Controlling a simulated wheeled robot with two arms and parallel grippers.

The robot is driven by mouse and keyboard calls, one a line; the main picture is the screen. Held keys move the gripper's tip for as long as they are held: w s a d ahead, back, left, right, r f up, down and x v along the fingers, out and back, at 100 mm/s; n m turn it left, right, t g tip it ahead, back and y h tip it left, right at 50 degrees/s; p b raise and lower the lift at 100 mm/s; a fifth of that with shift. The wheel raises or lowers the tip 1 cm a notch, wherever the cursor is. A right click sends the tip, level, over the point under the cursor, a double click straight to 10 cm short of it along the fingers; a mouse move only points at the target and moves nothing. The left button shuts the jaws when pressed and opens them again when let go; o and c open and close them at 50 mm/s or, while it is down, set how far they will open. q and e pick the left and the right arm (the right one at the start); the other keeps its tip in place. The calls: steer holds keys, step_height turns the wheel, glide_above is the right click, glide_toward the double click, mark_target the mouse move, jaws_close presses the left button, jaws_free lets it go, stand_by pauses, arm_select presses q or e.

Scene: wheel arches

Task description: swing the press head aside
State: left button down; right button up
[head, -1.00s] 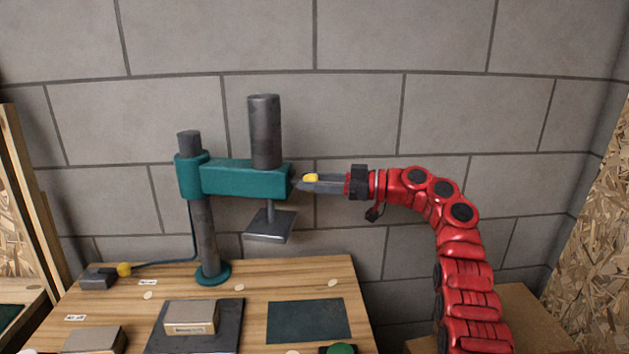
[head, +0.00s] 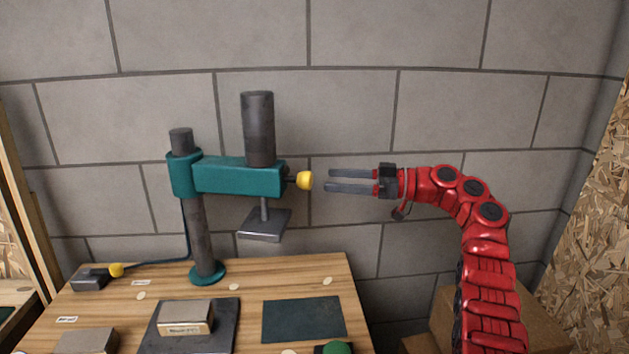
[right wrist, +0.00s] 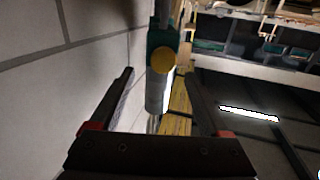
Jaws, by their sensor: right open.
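The press head is a teal arm (head: 237,177) on a grey post (head: 202,235), with a dark cylinder (head: 258,128) on top and a flat press plate (head: 264,225) below. A yellow knob (head: 305,180) sticks out of the arm's right end. My right gripper (head: 328,180) is open and empty, just right of the knob, with clear space between them. In the right wrist view the yellow knob (right wrist: 163,61) shows between the open fingers, beyond their tips. My left gripper is not in view.
A wooden table (head: 225,285) stands below. A boxed block (head: 185,317) sits on a dark plate under the arm's left part. A dark green mat (head: 303,319) lies bare to its right. A block wall (head: 420,110) is behind. Cardboard boxes (head: 445,318) stand at lower right.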

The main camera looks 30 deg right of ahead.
steer(key=v, duration=1)
steer(key=shift+b, duration=0.3)
steer(key=shift+s, duration=0.1)
